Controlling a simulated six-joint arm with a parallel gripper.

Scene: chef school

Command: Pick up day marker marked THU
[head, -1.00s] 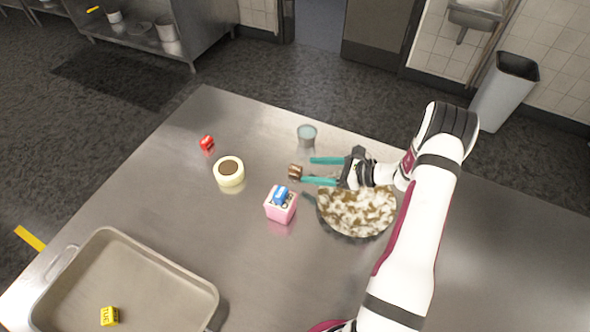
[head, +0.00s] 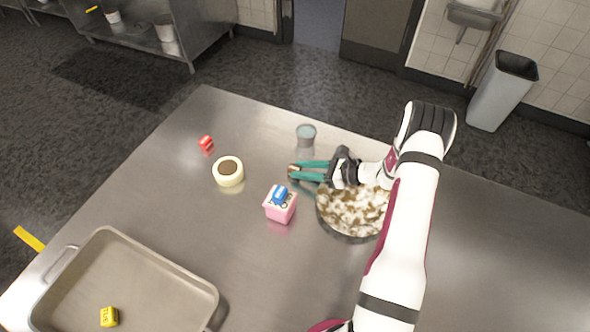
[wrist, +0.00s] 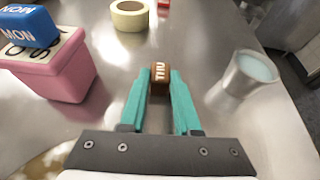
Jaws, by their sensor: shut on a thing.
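The brown day marker marked THU (wrist: 160,72) is between the tips of my gripper (wrist: 160,88) in the wrist view, its lettering facing up. In the head view my gripper (head: 294,171) has its teal fingers closed together on the marker, which is mostly hidden there. The marker is at the table surface or very close to it; I cannot tell whether it is lifted.
A pink box (head: 280,206) with a blue MON marker (head: 279,193) on top stands near my gripper. A metal cup (head: 306,135), a cream round container (head: 228,172), a red marker (head: 206,143) and a patterned bowl (head: 350,212) are around. A tray (head: 185,278) holds a yellow marker (head: 109,317).

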